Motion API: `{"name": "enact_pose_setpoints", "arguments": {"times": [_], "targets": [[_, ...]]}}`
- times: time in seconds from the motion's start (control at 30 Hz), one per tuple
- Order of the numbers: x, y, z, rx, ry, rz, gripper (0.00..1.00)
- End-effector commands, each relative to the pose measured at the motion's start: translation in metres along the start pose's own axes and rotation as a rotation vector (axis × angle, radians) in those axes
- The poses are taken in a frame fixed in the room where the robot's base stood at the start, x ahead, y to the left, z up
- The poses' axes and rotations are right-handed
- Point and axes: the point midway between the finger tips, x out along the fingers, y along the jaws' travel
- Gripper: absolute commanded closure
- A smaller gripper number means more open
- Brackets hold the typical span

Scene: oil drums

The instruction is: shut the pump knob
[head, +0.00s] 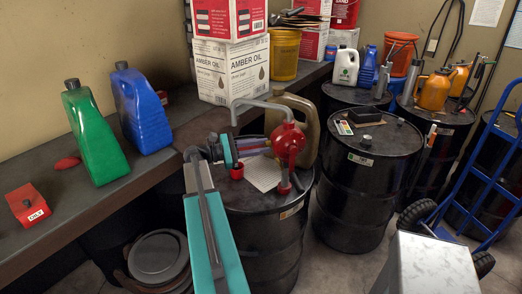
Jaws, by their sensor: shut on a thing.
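A red rotary pump (289,146) with a grey curved spout (262,104) stands on the near black drum (262,238). The pump knob is mostly hidden by my gripper, on the left side of the pump. My gripper (229,152), teal and dark grey, reaches up from the bottom of the view and is shut at the end of the pump's crank, left of the pump body. A small red cup-like part (237,171) shows just below the fingertips; I cannot tell if it touches them.
A tan jug (292,113) stands close behind the pump, and a paper sheet (263,174) lies on the drum top. Green (92,133) and blue (141,110) bottles stand on the left bench. Another black drum (368,175) is at right, near a blue hand truck (490,178).

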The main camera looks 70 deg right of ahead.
Motion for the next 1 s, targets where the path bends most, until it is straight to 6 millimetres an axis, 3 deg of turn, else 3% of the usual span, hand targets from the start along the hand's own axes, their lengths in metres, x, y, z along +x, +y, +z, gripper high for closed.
{"name": "enact_pose_setpoints", "arguments": {"times": [1.0], "targets": [[0.0003,-0.0013,-0.0051,0.765,0.0,-0.003,1.0]]}}
